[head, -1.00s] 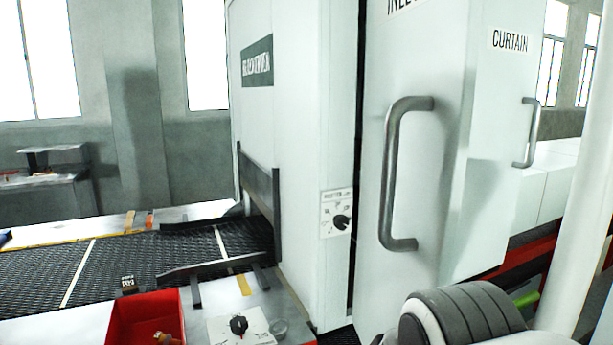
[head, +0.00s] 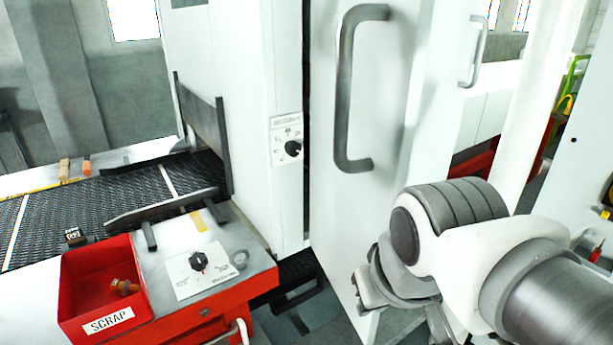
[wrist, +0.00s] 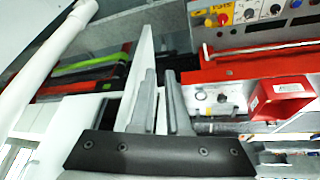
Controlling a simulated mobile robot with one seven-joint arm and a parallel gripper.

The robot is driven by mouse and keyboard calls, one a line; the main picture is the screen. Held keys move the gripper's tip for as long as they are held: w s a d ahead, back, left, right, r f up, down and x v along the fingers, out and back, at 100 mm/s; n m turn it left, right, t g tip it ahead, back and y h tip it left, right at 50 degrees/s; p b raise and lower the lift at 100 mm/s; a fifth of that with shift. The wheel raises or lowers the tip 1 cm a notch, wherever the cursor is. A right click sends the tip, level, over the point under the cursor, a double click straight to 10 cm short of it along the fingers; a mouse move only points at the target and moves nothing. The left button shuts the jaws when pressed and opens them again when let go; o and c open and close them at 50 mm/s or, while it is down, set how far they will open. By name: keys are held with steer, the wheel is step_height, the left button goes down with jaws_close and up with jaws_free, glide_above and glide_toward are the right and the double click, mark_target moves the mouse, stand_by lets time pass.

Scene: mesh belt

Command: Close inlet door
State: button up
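The inlet door (head: 335,215) is a tall white panel in the head view, with a grey bar handle (head: 345,100) on its face. It stands ajar, with a dark gap between its left edge and the white oven housing (head: 235,100). In the wrist view a thin white panel (wrist: 142,55), apparently this door seen nearly edge-on, stands beyond my gripper (wrist: 160,75). The two grey fingers are a little apart, with nothing clearly held between them. In the head view my arm covers the door's lower right, and the fingers cannot be made out.
A red scrap bin (head: 95,285) and a knob panel (head: 198,268) sit beside the mesh belt (head: 110,205) at left. A second handle (head: 478,52) is on the panel behind the door. The wrist view shows a red-edged control panel (wrist: 260,15).

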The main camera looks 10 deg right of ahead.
steer(key=shift+w+a+n+g+h+p, duration=0.2)
steer(key=shift+a+n+g+h+p, duration=0.25)
steer(key=shift+n, duration=0.35)
jaws_close()
steer(key=w+a+f+n+g+h+p, duration=0.1)
steer(key=w+a+n+h+p, duration=0.3)
steer(key=n, duration=0.5)
steer(key=w+a+n+g+h+p, duration=0.1)
steer(key=w+a+n+h+p, duration=0.2)
steer(key=a+n, duration=0.45)
steer(key=w+d+f+n, duration=0.1)
steer(key=d+f, duration=0.6)
steer(key=d, duration=0.5)
steer(key=shift+w+d+f+h, duration=0.2)
steer(key=shift+d+f+h, duration=0.05)
steer(key=shift+d+h, duration=0.1)
steer(key=shift+d+n, duration=0.1)
steer(key=shift+n, duration=0.15)
